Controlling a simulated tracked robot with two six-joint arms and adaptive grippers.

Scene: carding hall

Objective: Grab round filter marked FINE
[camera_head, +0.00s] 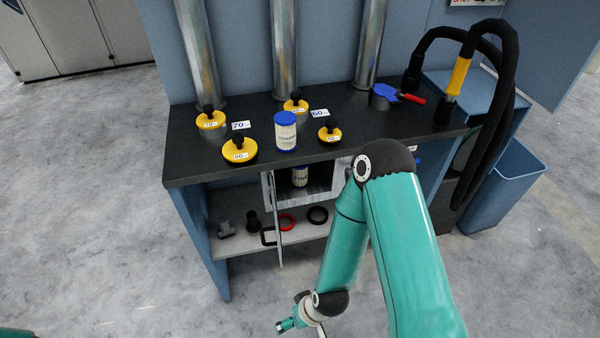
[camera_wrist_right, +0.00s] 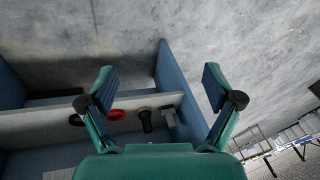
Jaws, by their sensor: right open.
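A round filter with a label that seems to read FINE (camera_head: 300,177) stands upright inside the open compartment under the bench top. Another round filter with a blue lid, its label apparently reading COARSE (camera_head: 286,132), stands upright on the bench top. My right gripper (camera_head: 286,325) is low in front of the bench, apart from both filters. In the right wrist view its two fingers (camera_wrist_right: 160,88) are spread with nothing between them; no filter shows there. My left gripper is not in view.
The compartment's door (camera_head: 272,215) stands open. A lower shelf (camera_head: 232,247) holds a red ring (camera_head: 287,222), a black ring (camera_head: 318,215) and dark fittings. Yellow knobbed caps (camera_head: 239,151) and a blue clamp (camera_head: 384,95) sit on top. A blue bin (camera_head: 505,190) stands right.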

